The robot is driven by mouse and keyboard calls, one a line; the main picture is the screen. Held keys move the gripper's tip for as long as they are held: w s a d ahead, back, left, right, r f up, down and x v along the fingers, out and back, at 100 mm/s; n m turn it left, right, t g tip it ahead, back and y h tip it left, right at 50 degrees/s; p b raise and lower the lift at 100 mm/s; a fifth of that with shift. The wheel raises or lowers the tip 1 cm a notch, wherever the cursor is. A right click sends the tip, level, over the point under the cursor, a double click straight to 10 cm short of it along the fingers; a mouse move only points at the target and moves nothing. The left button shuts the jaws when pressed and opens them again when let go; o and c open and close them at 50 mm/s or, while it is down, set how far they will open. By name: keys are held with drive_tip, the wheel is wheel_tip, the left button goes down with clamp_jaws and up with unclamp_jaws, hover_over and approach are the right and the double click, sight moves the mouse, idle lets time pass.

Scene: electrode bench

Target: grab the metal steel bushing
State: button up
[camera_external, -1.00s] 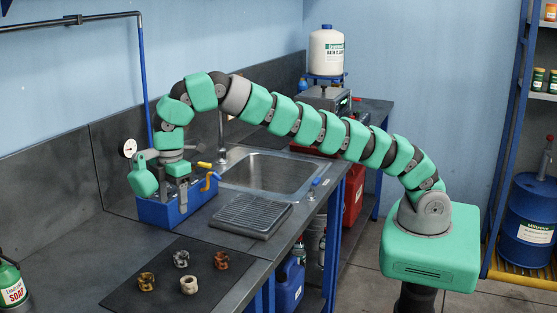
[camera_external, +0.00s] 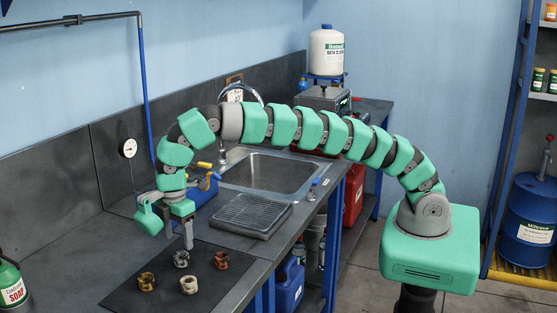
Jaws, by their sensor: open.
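A silvery grey bushing (camera_external: 181,259), which looks like the steel one, lies on the dark mat (camera_external: 222,285) at its back, in the external view. My gripper (camera_external: 178,240) points down just above and behind this bushing, at the mat's back edge. Its fingers are apart and empty, and it appears not to touch the bushing. A brass-coloured bushing (camera_external: 147,281), a cream bushing (camera_external: 188,285) and a rusty copper-coloured bushing (camera_external: 221,260) lie close by on the same mat.
A blue box with yellow handles (camera_external: 203,190) stands behind my gripper, partly hidden by it. A ribbed drain tray (camera_external: 250,215) and a sink (camera_external: 272,172) lie to the right. A soap bottle (camera_external: 11,285) stands at far left.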

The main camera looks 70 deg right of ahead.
sight(181, 255)
drive_tip(key=shift+s+a+f, duration=0.1)
drive_tip(key=shift+f, duration=1.3)
drive_tip(key=shift+s+a+f, duration=0.1)
drive_tip(key=shift+f, duration=1.25)
drive_tip(key=c, duration=1.2)
